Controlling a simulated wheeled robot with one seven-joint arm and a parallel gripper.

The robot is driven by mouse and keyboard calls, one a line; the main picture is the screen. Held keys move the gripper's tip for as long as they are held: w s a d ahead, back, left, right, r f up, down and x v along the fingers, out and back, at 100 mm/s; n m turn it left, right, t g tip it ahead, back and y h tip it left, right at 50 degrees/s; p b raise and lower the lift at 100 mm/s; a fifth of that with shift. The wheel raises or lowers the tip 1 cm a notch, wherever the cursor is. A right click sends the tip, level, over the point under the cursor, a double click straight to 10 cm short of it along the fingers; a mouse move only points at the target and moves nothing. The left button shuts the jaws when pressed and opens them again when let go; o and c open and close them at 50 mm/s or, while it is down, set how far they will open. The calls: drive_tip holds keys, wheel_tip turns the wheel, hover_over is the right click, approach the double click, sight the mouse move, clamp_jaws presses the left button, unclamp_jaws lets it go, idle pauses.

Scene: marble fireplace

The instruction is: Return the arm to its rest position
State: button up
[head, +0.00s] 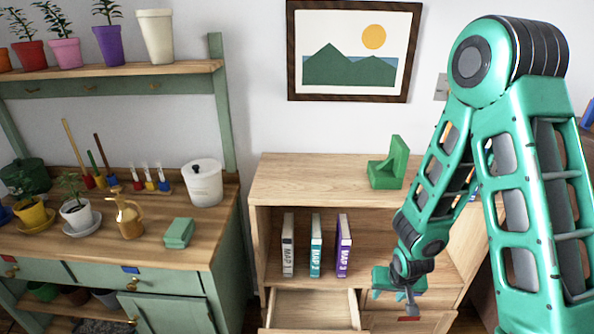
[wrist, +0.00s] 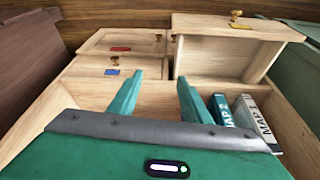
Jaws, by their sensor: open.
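My teal arm comes down from the right side of the head view, bent at the elbow. My gripper (head: 408,296) hangs in front of the right half of the wooden cabinet (head: 290,180). In the wrist view my gripper (wrist: 157,86) has its two fingers apart with nothing between them. The cabinet's drawer fronts and shelf show beyond the fingers there. I cannot tell if the fingers touch the cabinet.
An open drawer (head: 312,309) juts out left of my gripper. Map books (head: 316,245) stand on the shelf, and a green bookend (head: 389,165) sits on top. A green potting bench (head: 160,235) stands at left. A picture (head: 352,50) hangs behind.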

drive_tip(key=s+d+r+m+g+h, duration=0.1)
drive_tip(key=s+d+r, duration=0.3)
drive_tip(key=d+r, duration=0.3)
drive_tip(key=s+d+r+m+g, duration=0.1)
drive_tip(key=s+d+r, duration=0.2)
drive_tip(key=d+r, duration=0.45)
drive_tip(key=s+r+m+g+y, duration=0.1)
drive_tip(key=s+r+m, duration=0.1)
drive_tip(key=s+r, duration=1.2)
drive_tip(key=s, duration=0.3)
drive_tip(key=shift+s+d+m+g+y, duration=0.15)
drive_tip(key=shift+s+m+g+y, duration=0.15)
drive_tip(key=shift+s+g+y, duration=0.1)
drive_tip(key=shift+w, duration=0.15)
drive_tip(key=shift+w+f, duration=0.25)
drive_tip(key=shift+w, duration=0.25)
